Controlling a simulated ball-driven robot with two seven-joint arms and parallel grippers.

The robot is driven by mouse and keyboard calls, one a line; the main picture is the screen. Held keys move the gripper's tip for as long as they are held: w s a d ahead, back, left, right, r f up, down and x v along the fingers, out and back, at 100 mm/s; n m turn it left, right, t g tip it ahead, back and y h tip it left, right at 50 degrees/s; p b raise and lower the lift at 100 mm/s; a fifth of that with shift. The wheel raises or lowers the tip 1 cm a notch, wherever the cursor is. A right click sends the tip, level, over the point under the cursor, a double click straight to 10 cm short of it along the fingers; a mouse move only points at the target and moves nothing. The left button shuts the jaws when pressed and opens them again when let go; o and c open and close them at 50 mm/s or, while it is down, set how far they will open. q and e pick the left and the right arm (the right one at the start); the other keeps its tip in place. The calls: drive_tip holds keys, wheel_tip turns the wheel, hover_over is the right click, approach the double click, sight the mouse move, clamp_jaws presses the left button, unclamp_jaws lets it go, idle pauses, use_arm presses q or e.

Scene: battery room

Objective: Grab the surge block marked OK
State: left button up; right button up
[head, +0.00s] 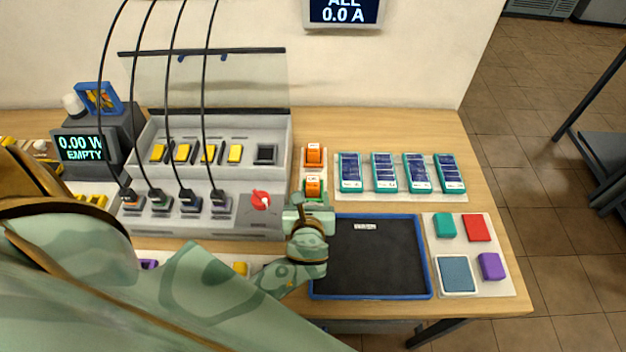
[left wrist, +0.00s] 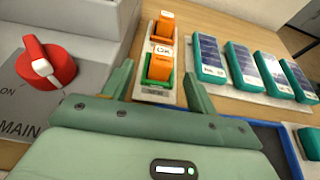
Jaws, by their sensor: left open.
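Two orange surge blocks stand one behind the other on a pale strip. The nearer block (head: 313,187) has a white label, which reads OK in the left wrist view (left wrist: 159,68), and a green part at its base. The farther block (head: 314,155) also has a white label, too small to read; it shows in the left wrist view (left wrist: 165,26). My left gripper (head: 312,204) is open and empty just in front of the nearer block. In the left wrist view its fingers (left wrist: 158,88) point toward that block, one to each side. My right gripper is not in view.
Several teal and blue modules (head: 384,172) lie right of the blocks. A blue-rimmed black tray (head: 427,286) is right of my gripper. A grey panel (head: 262,226) with a red knob (head: 261,200) and black cables stands close on the left. Colored pieces sit on a pale mat (head: 463,265).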

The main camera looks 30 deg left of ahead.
sight(313, 183)
use_arm(q)
drive_tip(key=x, duration=0.5)
drive_tip(key=shift+w+f+b, duration=0.1)
drive_tip(key=shift+w+b, duration=0.05)
drive_tip(key=shift+b, duration=0.25)
drive_tip(key=x, duration=0.1)
drive_tip(key=b+x, duration=0.1)
drive_tip(key=x, duration=0.3)
drive_tip(key=shift+w+d+f, duration=0.15)
drive_tip(key=shift+d, duration=0.1)
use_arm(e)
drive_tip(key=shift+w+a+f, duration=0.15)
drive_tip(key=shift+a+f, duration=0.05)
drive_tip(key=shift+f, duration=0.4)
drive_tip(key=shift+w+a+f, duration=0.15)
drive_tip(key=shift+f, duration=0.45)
use_arm(q)
drive_tip(key=c, duration=1.1)
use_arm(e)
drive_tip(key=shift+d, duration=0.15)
